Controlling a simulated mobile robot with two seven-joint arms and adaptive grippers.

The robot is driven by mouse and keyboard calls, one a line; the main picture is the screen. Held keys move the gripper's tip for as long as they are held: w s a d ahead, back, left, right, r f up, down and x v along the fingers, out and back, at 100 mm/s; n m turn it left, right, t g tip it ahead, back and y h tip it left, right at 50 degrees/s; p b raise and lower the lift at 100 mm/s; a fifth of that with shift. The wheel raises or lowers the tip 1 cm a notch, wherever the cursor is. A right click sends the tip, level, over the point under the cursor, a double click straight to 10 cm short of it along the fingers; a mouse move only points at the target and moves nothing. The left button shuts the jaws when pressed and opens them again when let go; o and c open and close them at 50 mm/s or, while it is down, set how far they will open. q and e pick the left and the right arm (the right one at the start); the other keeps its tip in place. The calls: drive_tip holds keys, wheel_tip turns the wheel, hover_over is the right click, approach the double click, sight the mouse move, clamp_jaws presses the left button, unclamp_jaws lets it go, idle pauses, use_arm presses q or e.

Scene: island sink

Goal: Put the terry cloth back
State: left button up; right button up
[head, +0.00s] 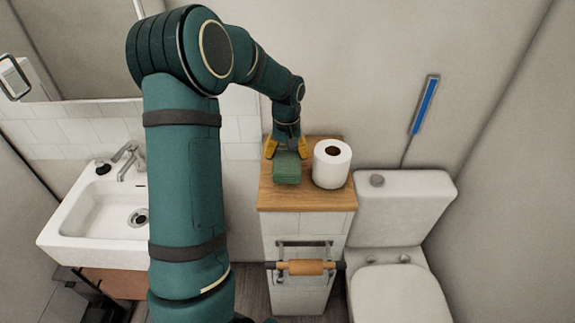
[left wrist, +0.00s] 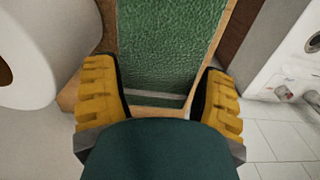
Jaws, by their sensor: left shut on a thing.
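The green terry cloth (head: 287,169) is a small folded block at the wooden top (head: 305,201) of the narrow cabinet. It also shows in the left wrist view (left wrist: 168,40), its textured green face running between the fingers. My left gripper (head: 287,150) reaches down from behind the cloth, with one yellow finger on each side, and is shut on it. The yellow fingers also show in the left wrist view (left wrist: 160,78). I cannot tell whether the cloth rests on the wood or is just above it. My right gripper is not in view.
A white toilet roll (head: 331,168) stands close to the right of the cloth. A white sink (head: 100,215) is at left, partly behind my left arm. The toilet (head: 400,215) is at right. A holder with an orange-brown roll (head: 305,267) is on the cabinet front.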

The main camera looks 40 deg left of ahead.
sight(287, 163)
use_arm(q)
wheel_tip(287, 163, down, 4)
drive_tip(key=shift+f, duration=0.1)
drive_tip(key=shift+c, duration=0.4)
drive_tip(key=o, duration=0.8)
drive_tip(key=shift+o, duration=0.2)
wheel_tip(287, 163, up, 12)
drive_tip(key=shift+r+p, duration=0.15)
drive_tip(key=shift+p, duration=0.4)
